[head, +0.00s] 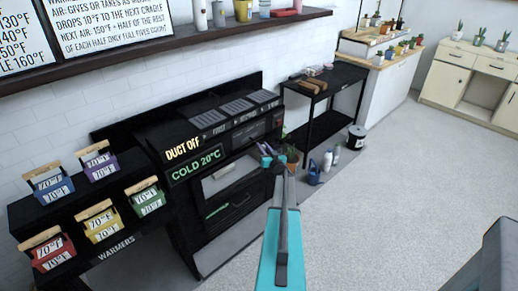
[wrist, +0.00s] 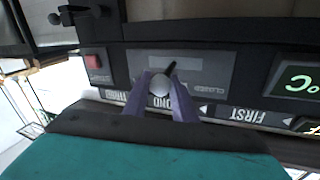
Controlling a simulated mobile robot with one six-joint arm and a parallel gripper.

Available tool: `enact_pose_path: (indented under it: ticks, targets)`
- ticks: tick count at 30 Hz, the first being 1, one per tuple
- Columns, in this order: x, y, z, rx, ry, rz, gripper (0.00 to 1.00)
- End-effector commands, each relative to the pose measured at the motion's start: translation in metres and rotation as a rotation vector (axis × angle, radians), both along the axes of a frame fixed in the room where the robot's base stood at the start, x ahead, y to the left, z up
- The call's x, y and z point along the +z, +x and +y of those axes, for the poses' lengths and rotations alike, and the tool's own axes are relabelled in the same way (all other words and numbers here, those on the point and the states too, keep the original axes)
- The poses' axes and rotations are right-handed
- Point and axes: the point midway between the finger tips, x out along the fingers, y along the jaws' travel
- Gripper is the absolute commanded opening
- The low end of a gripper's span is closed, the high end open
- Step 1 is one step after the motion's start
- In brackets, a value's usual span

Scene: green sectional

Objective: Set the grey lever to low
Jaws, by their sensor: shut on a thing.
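The grey lever (wrist: 159,86) shows in the wrist view as a round grey knob on a short dark stalk, on a dark panel with upside-down lettering. The word CLOSED is to its right. My gripper (wrist: 160,98) has its two purple fingers on either side of the knob, shut on it. The dark stalk points up and slightly right in this view. A LOW mark is not readable. In the head view my gripper (head: 270,158) is at the front of the black oven unit (head: 225,190), and the lever is too small or hidden there.
Signs on the unit read DUCT OFF (head: 184,148) and COLD 20°C (head: 195,166). Warmers with coloured boxes (head: 103,222) stand at left. A black side table (head: 335,85) stands behind. A red switch (wrist: 93,62) is left of the lever. Open floor lies at right.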

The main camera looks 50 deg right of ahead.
Motion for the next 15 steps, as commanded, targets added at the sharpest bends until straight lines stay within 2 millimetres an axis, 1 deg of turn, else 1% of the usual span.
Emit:
enact_pose_path:
  ticks: [1, 3, 15]
  targets:
    - [0.0024, -0.0021, -0.0068, -0.008, 0.002, -0.003, 0.0]
    - [0.0021, -0.0026, -0.009, -0.009, 0.003, -0.003, 0.0]
    - [0.0014, -0.0035, -0.0125, -0.014, 0.005, -0.002, 0.0]
